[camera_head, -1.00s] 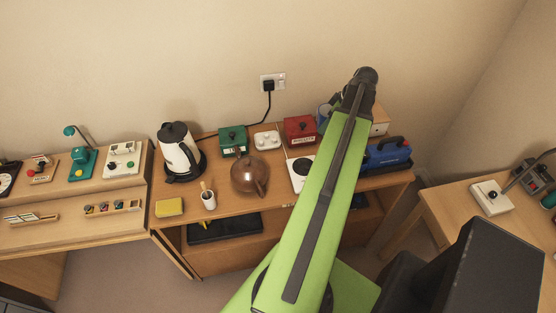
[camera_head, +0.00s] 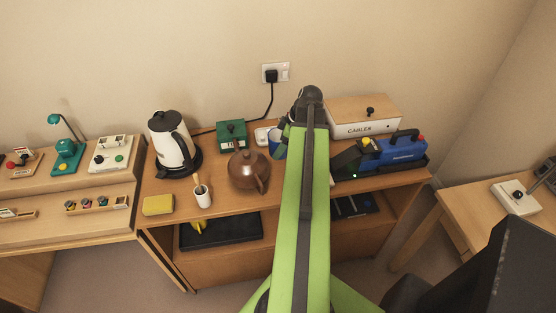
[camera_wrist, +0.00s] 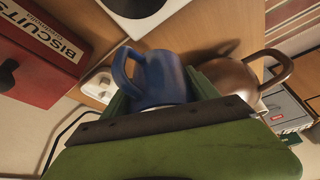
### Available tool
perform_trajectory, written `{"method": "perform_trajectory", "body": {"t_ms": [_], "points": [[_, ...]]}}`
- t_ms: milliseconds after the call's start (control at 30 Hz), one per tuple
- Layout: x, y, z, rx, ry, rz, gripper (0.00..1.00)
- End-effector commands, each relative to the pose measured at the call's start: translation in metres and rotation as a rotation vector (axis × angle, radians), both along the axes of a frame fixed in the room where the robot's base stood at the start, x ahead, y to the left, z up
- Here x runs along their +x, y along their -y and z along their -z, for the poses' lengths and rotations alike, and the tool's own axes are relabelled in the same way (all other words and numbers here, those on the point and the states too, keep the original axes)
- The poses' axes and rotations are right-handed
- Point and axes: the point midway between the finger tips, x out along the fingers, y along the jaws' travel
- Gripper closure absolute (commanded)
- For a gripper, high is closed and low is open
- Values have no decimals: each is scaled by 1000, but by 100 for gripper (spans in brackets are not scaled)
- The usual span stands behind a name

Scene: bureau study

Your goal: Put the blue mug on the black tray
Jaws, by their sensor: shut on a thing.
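The blue mug (camera_wrist: 160,78) is between the jaws of my gripper (camera_wrist: 162,95) in the wrist view, its handle toward the upper left. In the head view the mug (camera_head: 274,142) shows as a blue sliver left of my green arm, which hides most of it and the fingertips. My gripper is shut on the mug. I cannot tell its height above the cabinet top. A flat black tray (camera_head: 222,234) lies on the cabinet's lower shelf, below the teapot, with something yellow at its left end.
The brown teapot (camera_head: 246,170) stands close left of the mug. A white kettle (camera_head: 170,145), white cup (camera_head: 202,196) and yellow sponge (camera_head: 158,205) are further left.

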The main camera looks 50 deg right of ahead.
Motion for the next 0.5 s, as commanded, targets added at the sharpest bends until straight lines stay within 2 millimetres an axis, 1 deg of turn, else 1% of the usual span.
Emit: {"method": "perform_trajectory", "body": {"t_ms": [33, 100, 267, 367, 500], "points": [[7, 0, 7, -1, 0, -2, 88], [11, -2, 8, 0, 0, -1, 88], [12, -2, 9, 0, 0, 1, 88], [12, -2, 24, -1, 0, 0, 88], [12, -2, 49, 0, 0, 0, 88]]}}
